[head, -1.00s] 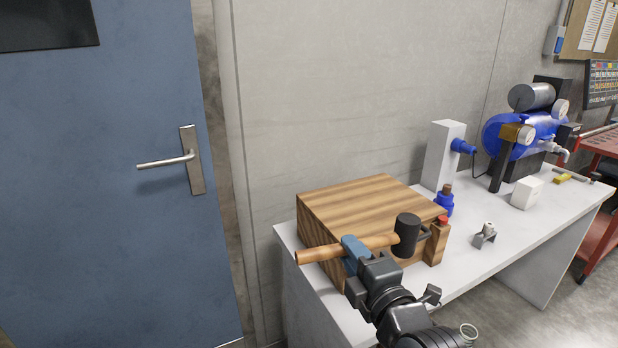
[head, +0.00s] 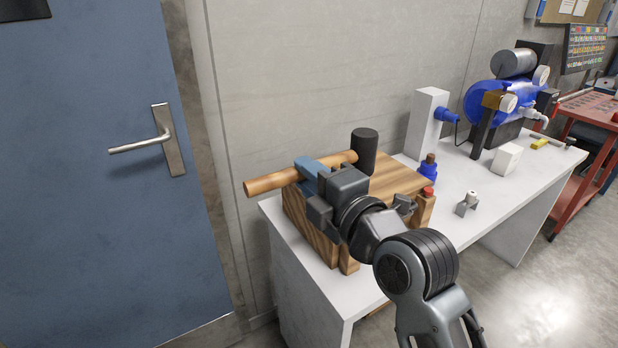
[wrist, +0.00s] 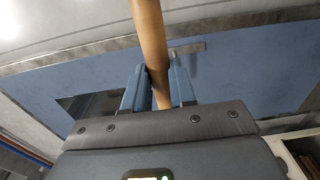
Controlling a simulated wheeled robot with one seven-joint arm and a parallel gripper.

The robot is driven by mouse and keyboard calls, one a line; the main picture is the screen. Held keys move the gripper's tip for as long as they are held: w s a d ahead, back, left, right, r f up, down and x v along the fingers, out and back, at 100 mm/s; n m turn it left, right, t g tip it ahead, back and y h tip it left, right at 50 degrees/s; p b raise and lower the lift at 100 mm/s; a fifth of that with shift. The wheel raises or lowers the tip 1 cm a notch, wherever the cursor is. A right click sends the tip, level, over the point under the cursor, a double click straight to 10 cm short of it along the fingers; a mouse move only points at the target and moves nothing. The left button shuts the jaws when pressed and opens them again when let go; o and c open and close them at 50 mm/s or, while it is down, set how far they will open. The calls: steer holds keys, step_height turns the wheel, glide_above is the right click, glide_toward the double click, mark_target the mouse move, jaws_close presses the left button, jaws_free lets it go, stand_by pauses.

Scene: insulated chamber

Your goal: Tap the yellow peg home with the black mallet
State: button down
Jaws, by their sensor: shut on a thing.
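The black mallet (head: 364,150) has a dark cylindrical head and a round wooden handle. My gripper (head: 312,170) is shut on that handle, with the head to the right and the bare handle end to the left. The mallet appears raised above the wooden block (head: 400,180). In the wrist view the handle (wrist: 150,45) runs between my blue fingers (wrist: 158,90). A red-topped peg (head: 428,192) shows at the block's right front. I cannot make out a yellow peg in the block; my gripper and arm hide part of its front and top.
The block stands on a pale bench (head: 480,222). A small yellow item (head: 540,143) lies farther right. A blue door (head: 90,200) is at left.

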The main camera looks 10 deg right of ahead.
steer(key=shift+f+b, duration=2.3)
steer(key=shift+f, duration=0.2)
step_height(320, 180, down, 9)
steer(key=b, duration=0.9)
step_height(320, 180, up, 9)
steer(key=p, duration=0.6)
